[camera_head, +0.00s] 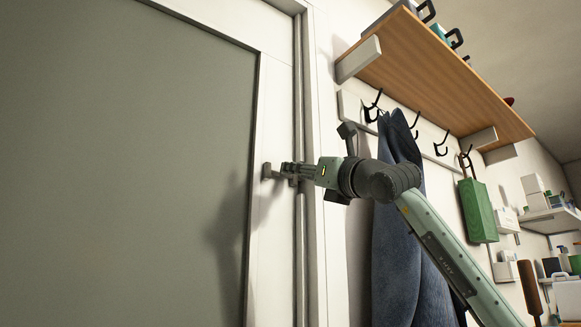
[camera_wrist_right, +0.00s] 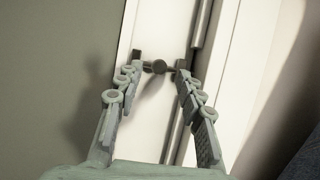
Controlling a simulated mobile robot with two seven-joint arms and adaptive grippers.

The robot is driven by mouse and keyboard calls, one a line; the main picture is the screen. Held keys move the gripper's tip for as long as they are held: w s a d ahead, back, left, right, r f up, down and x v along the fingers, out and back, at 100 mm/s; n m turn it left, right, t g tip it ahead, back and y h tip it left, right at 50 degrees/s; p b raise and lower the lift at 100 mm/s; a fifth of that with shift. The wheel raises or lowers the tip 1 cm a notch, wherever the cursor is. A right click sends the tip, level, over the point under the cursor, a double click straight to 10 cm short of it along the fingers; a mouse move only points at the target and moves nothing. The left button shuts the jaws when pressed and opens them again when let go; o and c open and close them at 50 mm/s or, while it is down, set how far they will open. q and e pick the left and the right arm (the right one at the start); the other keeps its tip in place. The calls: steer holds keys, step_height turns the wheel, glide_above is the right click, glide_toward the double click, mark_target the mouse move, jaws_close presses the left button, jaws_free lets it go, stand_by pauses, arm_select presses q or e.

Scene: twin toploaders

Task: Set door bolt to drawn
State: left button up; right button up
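The door bolt (camera_head: 267,171) is a small grey metal fitting on the white edge strip of the door (camera_head: 150,150). In the right wrist view its round dark knob (camera_wrist_right: 159,67) stands out from a short horizontal bar. My right gripper (camera_head: 287,170) reaches it from the right, and in the right wrist view its fingers (camera_wrist_right: 157,69) are spread either side of the knob, with a gap showing. It holds nothing that I can see. The fingers partly hide the bar's ends, so I cannot tell how far the bolt reaches. My left gripper is not in view.
The white door frame (camera_head: 320,250) stands just right of the bolt. Dark blue clothing (camera_head: 395,250) hangs behind my right arm, under a wooden shelf (camera_head: 440,75) with hooks.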

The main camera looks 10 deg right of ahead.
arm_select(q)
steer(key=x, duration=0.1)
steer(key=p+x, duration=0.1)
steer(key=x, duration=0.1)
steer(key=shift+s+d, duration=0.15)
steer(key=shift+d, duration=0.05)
arm_select(e)
steer(key=x, duration=0.3)
steer(key=shift+w+a+r, duration=0.15)
steer(key=shift+w+a, duration=0.05)
steer(key=shift+w, duration=0.1)
jaws_close()
